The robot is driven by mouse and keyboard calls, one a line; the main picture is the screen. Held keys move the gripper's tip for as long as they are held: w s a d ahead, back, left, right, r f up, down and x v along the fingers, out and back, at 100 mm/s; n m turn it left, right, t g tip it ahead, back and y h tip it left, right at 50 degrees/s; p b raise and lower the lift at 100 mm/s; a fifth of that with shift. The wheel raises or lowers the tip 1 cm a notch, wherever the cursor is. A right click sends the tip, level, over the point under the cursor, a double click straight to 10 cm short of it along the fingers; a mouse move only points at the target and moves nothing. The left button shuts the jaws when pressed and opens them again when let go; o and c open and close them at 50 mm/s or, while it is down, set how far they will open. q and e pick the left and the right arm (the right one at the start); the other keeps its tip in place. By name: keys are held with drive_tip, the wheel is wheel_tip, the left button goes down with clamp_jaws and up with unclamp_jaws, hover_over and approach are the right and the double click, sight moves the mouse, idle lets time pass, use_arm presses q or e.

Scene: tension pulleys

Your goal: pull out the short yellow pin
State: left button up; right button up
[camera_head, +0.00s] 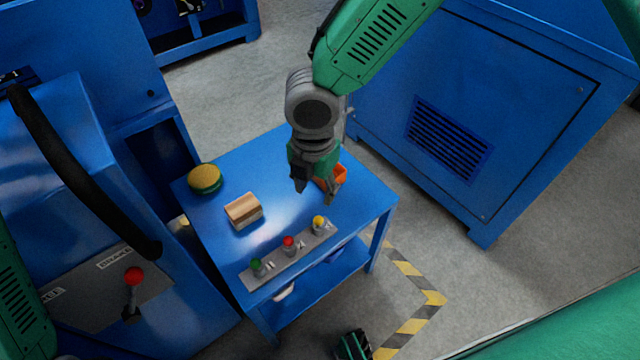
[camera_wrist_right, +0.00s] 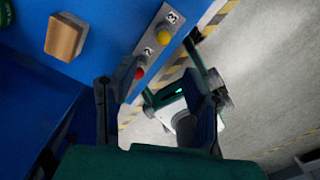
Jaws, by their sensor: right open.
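The yellow-topped pin (camera_head: 319,222) stands at the right end of a grey metal strip (camera_head: 277,266) along the table's front edge. In the right wrist view its yellow knob (camera_wrist_right: 163,37) is near a plate marked 3. A red-topped pin (camera_head: 288,241) stands mid-strip and a green-topped pin (camera_head: 256,264) at the left end. The red knob (camera_wrist_right: 139,73) also shows in the right wrist view. My right gripper (camera_head: 316,194) points down above the table, just behind the yellow pin, open with nothing between its fingers. I cannot see my left gripper.
On the blue table (camera_head: 200,231) are a wooden block (camera_head: 243,210) and a round yellow-green object (camera_head: 204,178). An orange bin (camera_head: 327,179) is partly hidden behind my right gripper. A blue cabinet (camera_head: 540,70) stands right, and a machine with a red-knobbed lever (camera_head: 134,276) stands left.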

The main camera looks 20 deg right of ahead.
drive_tip(key=b, duration=0.1)
hover_over(320, 217)
drive_tip(key=a, duration=0.1)
wheel_tip(320, 217, down, 4)
drive_tip(key=shift+a+f, duration=0.1)
drive_tip(key=shift+a, duration=0.05)
drive_tip(key=f, duration=0.2)
drive_tip(key=d+f+b, duration=0.1)
drive_tip(key=f, duration=0.1)
drive_tip(key=f+b, duration=0.1)
drive_tip(key=f, duration=0.1)
drive_tip(key=shift+d, duration=0.3)
drive_tip(key=shift+f+b, duration=0.3)
drive_tip(key=shift+f, duration=0.05)
drive_tip(key=shift+a+f, duration=0.25)
drive_tip(key=shift+a, duration=0.4)
drive_tip(key=shift+d, duration=0.15)
drive_tip(key=shift+d+f, duration=0.1)
drive_tip(key=shift+d, duration=0.2)
clamp_jaws()
